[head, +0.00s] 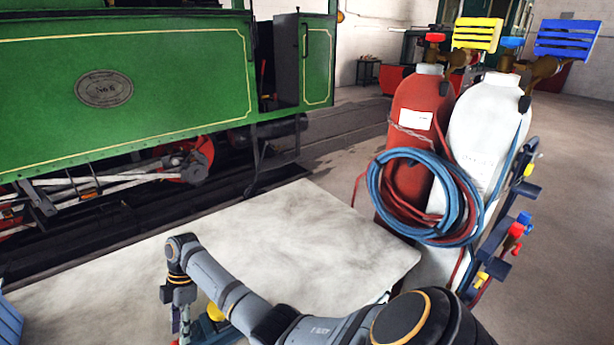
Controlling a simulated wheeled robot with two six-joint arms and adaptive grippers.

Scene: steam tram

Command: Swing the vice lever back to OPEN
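My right arm reaches in from the lower right across the pale tabletop (295,230). Its gripper (180,322) points down near the bottom edge of the head view, and its fingertips are low in the picture. I cannot tell whether it is open or shut. A small yellow part (214,312) shows just right of the gripper, partly behind my arm. I cannot tell whether it belongs to the vice. No vice body, lever or OPEN mark can be made out. My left gripper is not in view.
A green steam tram (130,80) stands behind the table. A red gas cylinder (408,150) and a white one (488,130), with coiled blue and red hoses (372,190), stand at the table's right edge. A blue object (8,322) is at lower left. The tabletop's middle is clear.

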